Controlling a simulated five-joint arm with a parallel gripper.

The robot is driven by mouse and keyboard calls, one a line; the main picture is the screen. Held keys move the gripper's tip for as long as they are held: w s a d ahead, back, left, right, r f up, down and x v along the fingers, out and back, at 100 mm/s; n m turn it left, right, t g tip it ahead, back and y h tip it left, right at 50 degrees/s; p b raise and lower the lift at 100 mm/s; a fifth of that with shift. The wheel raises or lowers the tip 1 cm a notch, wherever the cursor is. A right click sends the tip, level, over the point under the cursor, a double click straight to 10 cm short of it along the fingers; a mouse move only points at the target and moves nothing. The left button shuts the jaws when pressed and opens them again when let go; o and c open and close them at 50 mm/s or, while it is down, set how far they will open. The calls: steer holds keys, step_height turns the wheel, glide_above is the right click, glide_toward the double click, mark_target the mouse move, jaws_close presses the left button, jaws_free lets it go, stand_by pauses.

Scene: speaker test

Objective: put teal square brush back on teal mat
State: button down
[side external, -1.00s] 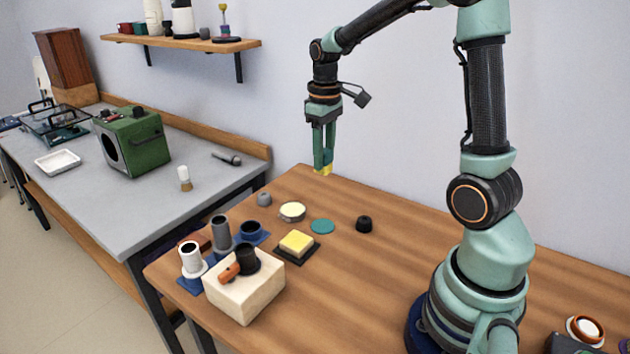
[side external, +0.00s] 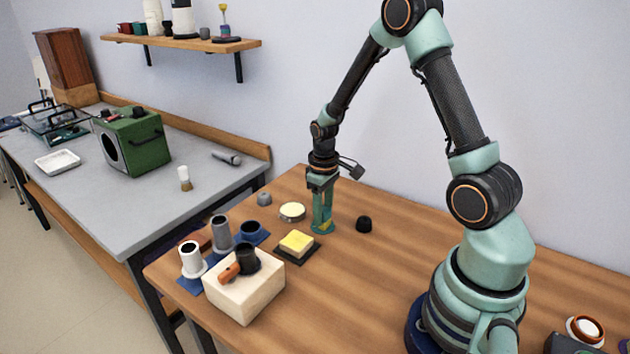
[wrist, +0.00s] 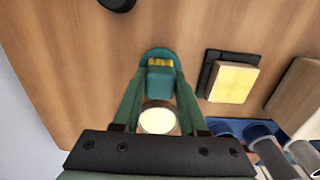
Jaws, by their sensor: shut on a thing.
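My gripper (side external: 322,226) is low over the table, pointing down. It is shut on the teal square brush (wrist: 160,84), whose teal body lies between the fingertips in the wrist view. Its yellow bristles (wrist: 160,62) show at the end facing the mat. The round teal mat (wrist: 158,51) lies on the wooden table under the brush, its far rim showing past the bristles. In the side view the fingers hide most of the brush and mat. I cannot tell whether the bristles touch the mat.
A yellow block on a dark square mat (side external: 296,242) stands left of my gripper. A round pale-topped tin (side external: 292,211) and a black knob-like piece (side external: 364,224) are close by. A cream block (side external: 245,290) stands farther left.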

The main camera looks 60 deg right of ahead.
steer(key=shift+f, duration=0.15)
steer(key=shift+c, duration=2.2)
jaws_free()
step_height(320, 180, up, 12)
steer(key=s+a+r+t, duration=0.5)
steer(key=s+a+r, duration=0.3)
steer(key=a+r, duration=0.3)
steer(key=shift+a+r+t, duration=0.2)
steer(key=shift+a+t, duration=0.1)
steer(key=shift+a, duration=0.95)
